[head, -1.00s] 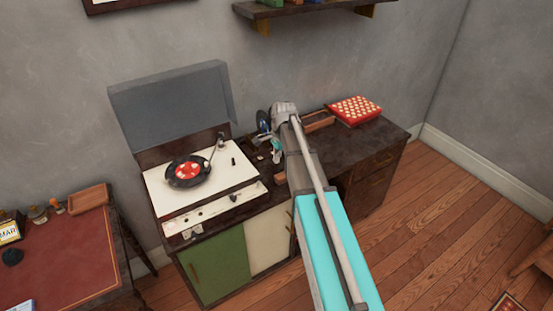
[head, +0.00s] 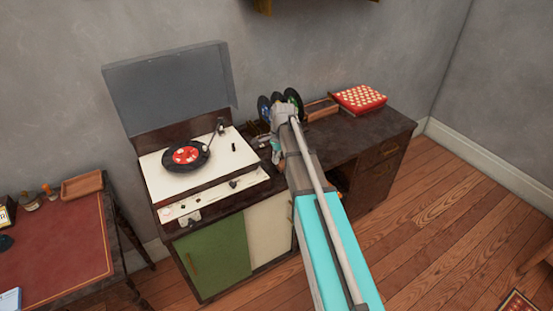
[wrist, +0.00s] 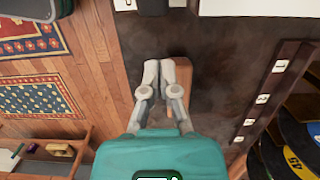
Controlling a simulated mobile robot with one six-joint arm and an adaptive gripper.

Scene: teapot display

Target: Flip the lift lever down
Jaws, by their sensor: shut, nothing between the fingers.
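The record player (head: 210,180) stands open on the cabinet in the head view, with a red-centred record (head: 187,155) on its platter. The tonearm (head: 213,138) is to the right of the record. A small dark upright piece (head: 234,147), possibly the lift lever, stands on the white deck right of the tonearm; whether it is up or down is too small to tell. My gripper (head: 276,152) is right of the player, apart from the small piece. In the wrist view my gripper (wrist: 158,66) is shut and empty, over a dark surface beside a brown wooden block (wrist: 182,80).
The grey lid (head: 170,85) stands raised behind the deck. Upright records (head: 291,97) are behind my wrist; a rack with labelled dividers (wrist: 262,98) shows in the wrist view. A red dotted box (head: 358,98) lies on the right desk. A red-topped desk (head: 50,250) is at left.

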